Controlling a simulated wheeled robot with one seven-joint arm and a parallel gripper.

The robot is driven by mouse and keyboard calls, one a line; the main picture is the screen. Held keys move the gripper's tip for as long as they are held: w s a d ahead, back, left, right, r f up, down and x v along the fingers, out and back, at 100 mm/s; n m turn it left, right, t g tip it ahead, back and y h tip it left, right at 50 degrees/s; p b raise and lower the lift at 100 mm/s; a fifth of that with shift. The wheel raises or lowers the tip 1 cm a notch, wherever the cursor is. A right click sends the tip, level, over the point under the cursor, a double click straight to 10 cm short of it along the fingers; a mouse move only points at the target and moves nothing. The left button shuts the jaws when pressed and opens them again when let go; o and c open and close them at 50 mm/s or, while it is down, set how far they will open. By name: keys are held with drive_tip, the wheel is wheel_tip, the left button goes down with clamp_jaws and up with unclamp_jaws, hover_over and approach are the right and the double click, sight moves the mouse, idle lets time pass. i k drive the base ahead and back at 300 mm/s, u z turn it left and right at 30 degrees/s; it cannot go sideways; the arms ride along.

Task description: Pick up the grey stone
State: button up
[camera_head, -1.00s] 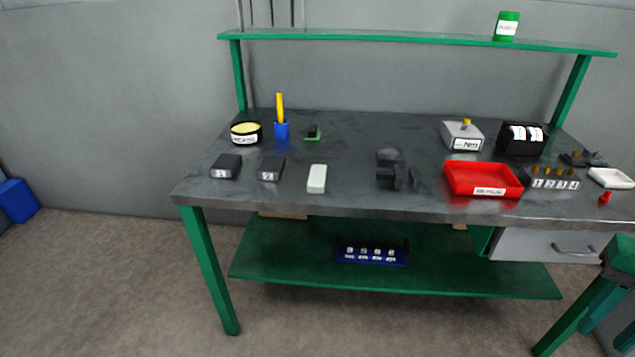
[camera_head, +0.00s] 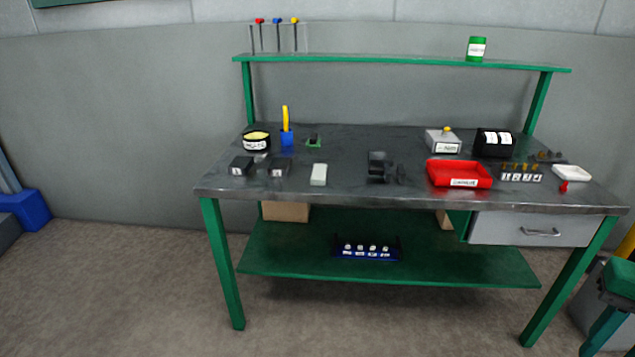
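A pale grey rectangular block (camera_head: 318,175), which looks like the grey stone, lies near the front edge of the workbench, left of its middle. Its long side points away from me and nothing touches it. Two dark blocks with small pale labels lie to its left: one dark block (camera_head: 279,168) close by and another dark block (camera_head: 241,166) farther left. My gripper is not in view.
The dark bench top (camera_head: 345,185) is clear around the pale block. A black device (camera_head: 377,165) and a red tray (camera_head: 459,173) stand to the right. A blue pen cup (camera_head: 287,138) and a yellow-topped tin (camera_head: 257,141) stand behind. A green shelf (camera_head: 400,63) spans the back.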

sight(319, 177)
drive_tip(key=u, duration=0.4)
drive_tip(key=i, duration=1.4)
drive_tip(key=u, duration=0.2)
